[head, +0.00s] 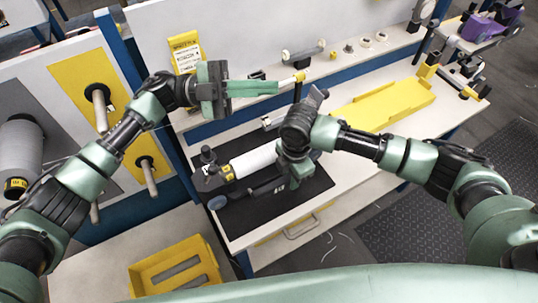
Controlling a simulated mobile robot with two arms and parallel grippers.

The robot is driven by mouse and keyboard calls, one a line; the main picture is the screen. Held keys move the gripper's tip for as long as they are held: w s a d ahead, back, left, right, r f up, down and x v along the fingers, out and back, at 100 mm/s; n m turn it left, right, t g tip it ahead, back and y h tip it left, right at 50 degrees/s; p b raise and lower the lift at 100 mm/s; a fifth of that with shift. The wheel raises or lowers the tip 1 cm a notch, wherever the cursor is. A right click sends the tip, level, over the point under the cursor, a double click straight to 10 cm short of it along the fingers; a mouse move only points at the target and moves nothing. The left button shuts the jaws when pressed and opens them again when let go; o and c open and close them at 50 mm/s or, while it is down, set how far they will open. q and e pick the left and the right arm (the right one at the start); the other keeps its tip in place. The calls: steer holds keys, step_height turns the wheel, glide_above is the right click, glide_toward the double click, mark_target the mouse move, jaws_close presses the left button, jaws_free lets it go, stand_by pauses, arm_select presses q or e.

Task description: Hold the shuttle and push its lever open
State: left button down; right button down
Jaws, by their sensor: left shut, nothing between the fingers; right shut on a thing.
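The shuttle (264,189) lies on a black mat (310,192) on the bench. It is a dark, long body with a white roll (254,161) beside or on it; I cannot tell how they join. My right gripper (295,181) points down over the shuttle's right part and is shut on it; the fingertips are mostly hidden by the gripper body. My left gripper (277,88) is shut and empty, raised above the back of the mat with its green fingers pointing right. It is apart from the shuttle. I cannot make out the lever clearly.
A yellow tray (382,105) lies on the bench to the right. Small parts stand on the shelf behind, with a yellow label card (186,52) on the back panel. A yellow crate (150,272) is low at the front left. The bench front right of the mat is clear.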

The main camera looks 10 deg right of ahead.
arm_select(q)
steer(key=s+d+f+m+g+y, duration=0.1)
steer(key=s+d+m+g+y, duration=0.15)
steer(key=s+m+y, duration=0.4)
steer(key=m+t+y, duration=0.1)
steer(key=t+y, duration=0.9)
steer(key=y, duration=0.3)
glide_toward(212, 170)
step_height(212, 170, down, 2)
steer(key=w+d, duration=0.1)
steer(key=d, duration=0.1)
steer(key=shift+h, duration=0.25)
steer(key=shift+w+d+f, duration=0.1)
steer(key=shift+f, duration=2.1)
steer(key=shift+w+d+f, duration=0.1)
steer(key=shift+d+f, duration=0.05)
steer(key=shift+f, duration=2.1)
steer(key=shift+a, duration=0.25)
